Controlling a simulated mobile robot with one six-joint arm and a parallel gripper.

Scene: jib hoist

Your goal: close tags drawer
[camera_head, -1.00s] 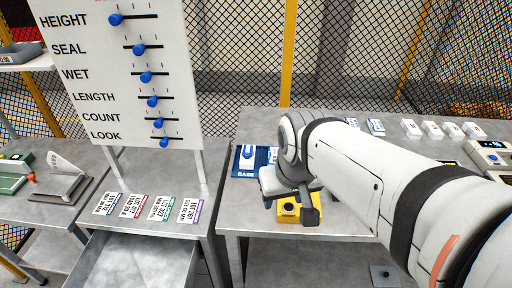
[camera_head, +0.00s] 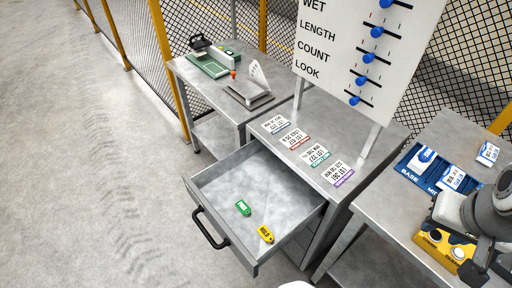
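The tags drawer (camera_head: 205,181) is pulled out from the grey cabinet, with its inside bare to view. Its black bar handle (camera_head: 208,228) is on the front panel, facing lower left. A green tag (camera_head: 243,208) and a yellow tag (camera_head: 265,234) lie on the drawer floor near the front. My gripper (camera_head: 474,268) is at the lower right edge, above the yellow box on the right table, far from the drawer. Its fingers are small and partly cut off, so I cannot tell their opening.
Several lot cards (camera_head: 317,155) lie on the cabinet top below the white slider board (camera_head: 365,45). A green device (camera_head: 210,65) stands on the left table. The blue base tray (camera_head: 412,172) and yellow box (camera_head: 432,242) are at right. The floor left of the drawer is clear.

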